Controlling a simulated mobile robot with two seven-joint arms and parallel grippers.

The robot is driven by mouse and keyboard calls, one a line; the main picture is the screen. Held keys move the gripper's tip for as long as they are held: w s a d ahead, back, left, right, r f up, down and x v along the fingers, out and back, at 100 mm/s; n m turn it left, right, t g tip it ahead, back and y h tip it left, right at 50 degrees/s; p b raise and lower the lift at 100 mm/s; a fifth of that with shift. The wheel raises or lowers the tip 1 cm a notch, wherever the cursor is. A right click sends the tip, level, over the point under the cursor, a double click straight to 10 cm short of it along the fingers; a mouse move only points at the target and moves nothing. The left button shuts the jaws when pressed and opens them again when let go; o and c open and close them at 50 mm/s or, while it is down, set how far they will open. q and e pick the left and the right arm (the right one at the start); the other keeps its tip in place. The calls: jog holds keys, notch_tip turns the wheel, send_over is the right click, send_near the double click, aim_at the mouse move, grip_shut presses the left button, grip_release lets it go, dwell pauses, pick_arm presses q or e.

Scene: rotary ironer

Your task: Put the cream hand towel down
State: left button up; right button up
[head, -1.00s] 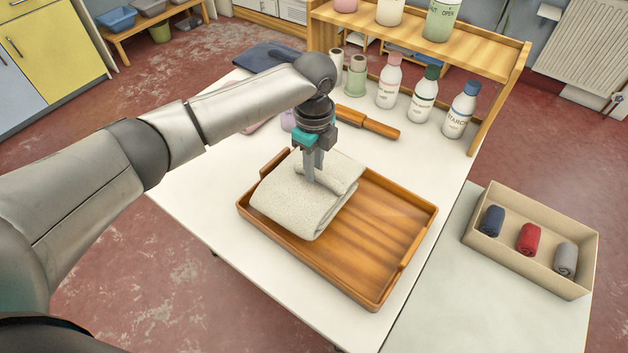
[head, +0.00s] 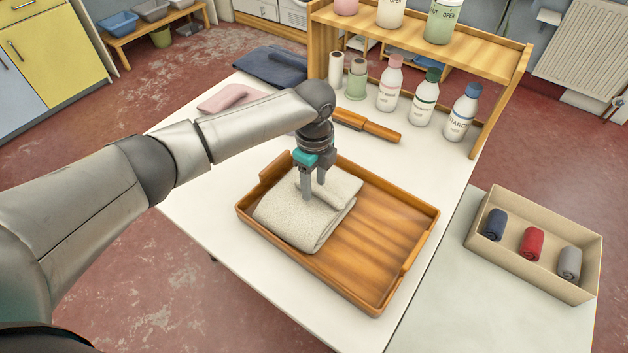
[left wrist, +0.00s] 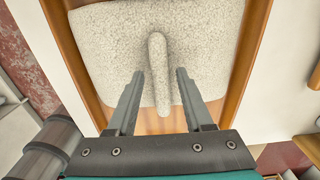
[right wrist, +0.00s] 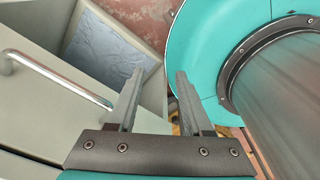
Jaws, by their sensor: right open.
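The cream hand towel (head: 290,220) lies folded in the left half of the wooden tray (head: 375,290). It also shows in the left wrist view (left wrist: 95,45), with a raised fold sticking up from it. My left gripper (head: 313,191) is just over the towel, fingers pointing down. In the left wrist view its two fingers (left wrist: 160,76) are apart, one each side of the fold, with a gap on both sides. My right gripper (right wrist: 160,74) is open and empty in the right wrist view, away from the towel; it is not in the head view.
The tray's right half is bare. Several bottles (head: 424,98) stand along the shelf (head: 470,60) behind it. A pink cloth (head: 232,97) and a dark blue cloth (head: 272,66) lie at the table's back left. A box (head: 548,278) with three rolled cloths is at right.

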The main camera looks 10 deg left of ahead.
aim_at(314, 187)
pick_arm(q)
jog(key=shift+r, duration=0.1)
notch_tip(314, 187, up, 12)
jog(key=p, duration=0.3)
dwell(0.3)
